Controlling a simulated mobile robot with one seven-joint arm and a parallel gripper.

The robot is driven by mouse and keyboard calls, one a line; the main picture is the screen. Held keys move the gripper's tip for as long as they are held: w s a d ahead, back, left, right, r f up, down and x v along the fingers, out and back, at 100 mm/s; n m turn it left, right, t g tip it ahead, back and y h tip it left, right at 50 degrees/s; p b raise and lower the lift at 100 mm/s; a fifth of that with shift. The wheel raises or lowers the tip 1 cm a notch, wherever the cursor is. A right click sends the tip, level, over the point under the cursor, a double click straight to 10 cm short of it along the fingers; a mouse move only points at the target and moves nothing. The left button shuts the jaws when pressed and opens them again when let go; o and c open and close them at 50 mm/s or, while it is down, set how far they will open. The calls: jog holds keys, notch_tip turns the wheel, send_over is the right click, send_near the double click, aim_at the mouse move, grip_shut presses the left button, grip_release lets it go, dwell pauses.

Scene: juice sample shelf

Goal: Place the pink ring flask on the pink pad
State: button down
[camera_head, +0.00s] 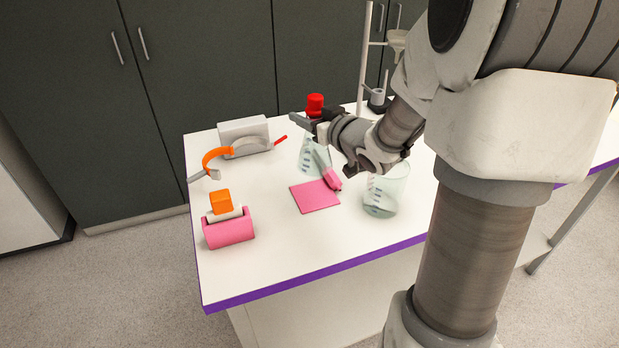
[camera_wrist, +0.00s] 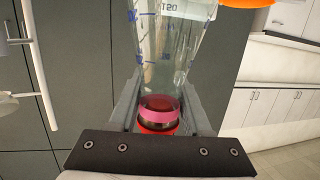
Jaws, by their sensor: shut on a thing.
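The pink ring flask is clear glass with blue marks and a red cap. In the head view its glass body (camera_head: 309,155) hangs below my gripper (camera_head: 308,119), with the red cap above. My gripper, also in the wrist view (camera_wrist: 160,118), is shut on the flask near the neck. The pink ring (camera_wrist: 158,115) shows between the fingers, beside the cap. The pink pad (camera_head: 312,198) lies flat and bare on the white table, just in front of the flask. I cannot tell whether the flask's base touches the table.
A pink-ended tool (camera_head: 332,180) is at the pad's right corner. A clear beaker (camera_head: 388,190) stands right of the pad. A pink and orange item (camera_head: 229,231), an orange-handled tool (camera_head: 212,158) and a grey box (camera_head: 243,132) are left. The front left tabletop (camera_head: 280,260) is clear.

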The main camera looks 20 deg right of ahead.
aim_at(308, 150)
notch_tip(308, 150, down, 9)
jog(key=shift+r+b, duration=0.1)
jog(key=shift+b, duration=0.9)
jog(key=shift+f, duration=0.25)
jog(key=shift+c, duration=1.8)
grip_release()
jog(key=shift+r, duration=0.1)
